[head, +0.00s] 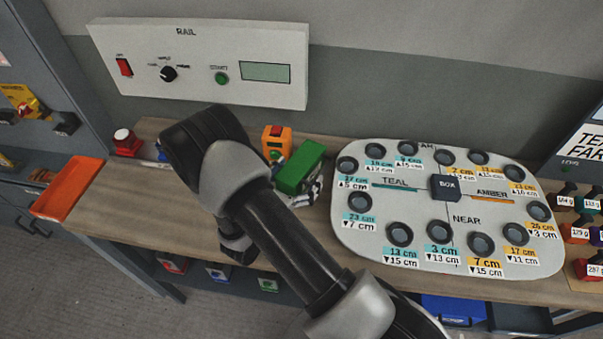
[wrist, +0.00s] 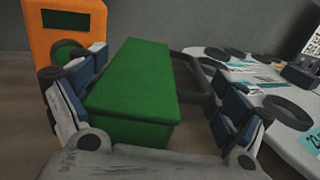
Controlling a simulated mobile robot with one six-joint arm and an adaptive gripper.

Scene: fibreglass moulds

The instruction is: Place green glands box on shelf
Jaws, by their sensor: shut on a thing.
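The green box (head: 300,168) is over the wooden bench, between the orange device and the white board. My gripper (head: 313,188) is shut on it, partly hidden by the box and my arm. In the wrist view the green box (wrist: 135,85) lies lengthwise between the two blue-padded fingers of my gripper (wrist: 155,105). I cannot tell whether its underside touches the bench. Below the bench top is a low shelf level with a red box (head: 172,264), a blue box (head: 217,272) and a green-fronted box (head: 268,284); my arm hides part of it.
An orange device (head: 277,141) stands just behind the box; it is also left in the wrist view (wrist: 70,30). The white board with round holes (head: 400,262) is close on the right. An orange tray (head: 68,188) is at the bench's left end. Weights (head: 567,198) stand far right.

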